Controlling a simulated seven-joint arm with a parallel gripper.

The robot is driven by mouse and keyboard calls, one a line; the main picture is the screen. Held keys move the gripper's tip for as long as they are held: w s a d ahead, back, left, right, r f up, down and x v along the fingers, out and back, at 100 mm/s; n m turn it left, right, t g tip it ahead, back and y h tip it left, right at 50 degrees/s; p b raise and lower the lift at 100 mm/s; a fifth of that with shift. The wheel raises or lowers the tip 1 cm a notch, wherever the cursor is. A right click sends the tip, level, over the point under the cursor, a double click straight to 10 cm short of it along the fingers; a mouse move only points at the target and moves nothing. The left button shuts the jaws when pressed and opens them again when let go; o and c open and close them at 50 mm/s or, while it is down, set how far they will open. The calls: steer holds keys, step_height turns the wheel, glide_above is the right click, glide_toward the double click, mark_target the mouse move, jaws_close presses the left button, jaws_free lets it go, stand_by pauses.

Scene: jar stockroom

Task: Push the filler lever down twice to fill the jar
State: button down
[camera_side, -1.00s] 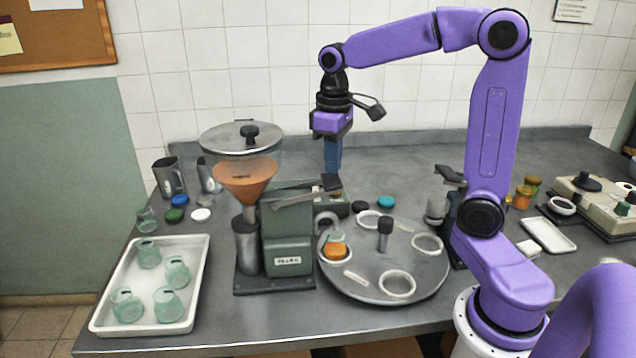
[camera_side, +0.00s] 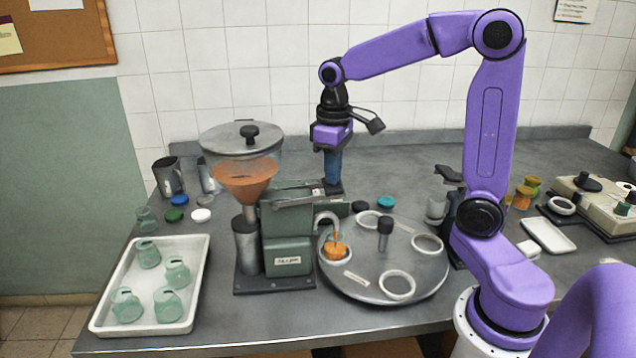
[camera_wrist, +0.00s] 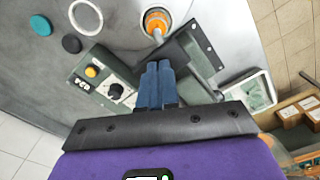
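The green filler (camera_side: 288,238) stands at the table's middle with an orange-filled funnel (camera_side: 246,178). Its lever (camera_side: 300,200) runs along the top to a dark end pad. My gripper (camera_side: 333,184) is shut and empty, its blue fingertips pointing down at the lever's end pad and appearing to touch it. The closed fingers also show in the wrist view (camera_wrist: 157,80), beside a dark bar. The jar (camera_side: 335,253) sits under the curved spout in a white ring of the turntable, with orange filling in and above it. It also shows in the wrist view (camera_wrist: 157,22).
The round turntable (camera_side: 420,272) has several white rings and a dark centre post. A white tray (camera_side: 100,322) with several empty jars stands at left. Coloured lids lie behind the filler and turntable. A knobbed control box (camera_wrist: 105,82) is close to my fingers.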

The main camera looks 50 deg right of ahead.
steer(key=shift+s+d+f, duration=0.15)
steer(key=shift+f, duration=1.8)
steer(key=shift+r, duration=3.2)
steer(key=shift+r, duration=2.5)
steer(key=s+a+f+n, duration=0.4)
steer(key=s+f, duration=0.2)
steer(key=s, duration=0.5)
steer(key=s+a+f+n, duration=0.5)
steer(key=s+f, duration=0.2)
steer(key=s, duration=0.4)
steer(key=shift+a+n, duration=0.15)
steer(key=shift+n, duration=0.15)
